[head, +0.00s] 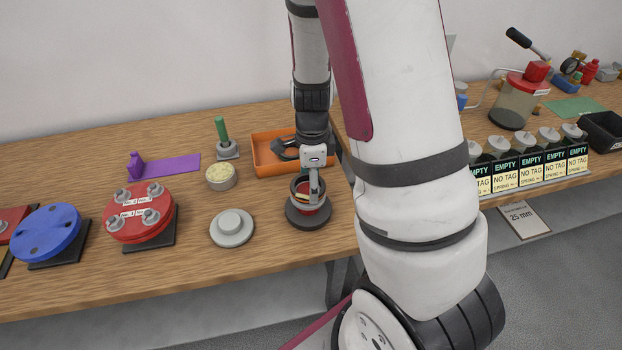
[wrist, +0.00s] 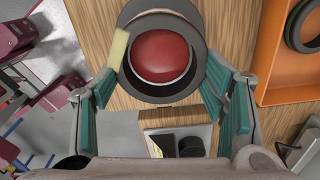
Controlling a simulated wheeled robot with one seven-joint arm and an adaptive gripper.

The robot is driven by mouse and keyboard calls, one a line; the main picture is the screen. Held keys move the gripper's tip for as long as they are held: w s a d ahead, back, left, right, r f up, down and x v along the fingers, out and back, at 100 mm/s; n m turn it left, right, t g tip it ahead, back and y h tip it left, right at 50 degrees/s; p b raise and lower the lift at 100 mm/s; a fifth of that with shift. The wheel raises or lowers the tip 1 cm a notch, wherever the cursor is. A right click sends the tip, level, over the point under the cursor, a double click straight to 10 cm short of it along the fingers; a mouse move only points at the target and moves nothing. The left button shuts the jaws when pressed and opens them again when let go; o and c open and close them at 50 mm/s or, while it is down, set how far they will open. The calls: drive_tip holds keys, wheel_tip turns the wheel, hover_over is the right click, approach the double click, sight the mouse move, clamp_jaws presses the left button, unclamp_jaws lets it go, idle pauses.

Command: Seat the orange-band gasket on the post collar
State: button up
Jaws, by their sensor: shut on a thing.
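My gripper (head: 312,186) points down over a round black base (head: 308,220) near the front edge of the bench. In the wrist view its fingers (wrist: 166,72) stand apart on either side of a dark grey ring, the gasket (wrist: 160,17), and are shut on it. The ring surrounds a red domed post top (wrist: 160,55), also seen between the fingers in the head view. A pale yellow tab (wrist: 117,50) shows at the ring's left side. I see no orange band on this ring. Whether it touches the collar below is hidden.
An orange tray (head: 262,160) stands just behind, holding another dark ring (wrist: 303,25). Left are a grey flanged disc (head: 231,227), a pale-topped round pot (head: 221,177), a green-handled tool (head: 222,135), a purple plate (head: 172,167) and a red flange (head: 140,220).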

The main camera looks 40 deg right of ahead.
drive_tip(key=shift+f, duration=0.5)
drive_tip(key=o, duration=1.2)
drive_tip(key=shift+r, duration=0.1)
drive_tip(key=shift+r+p, duration=2.15)
drive_tip(key=shift+r, duration=1.8)
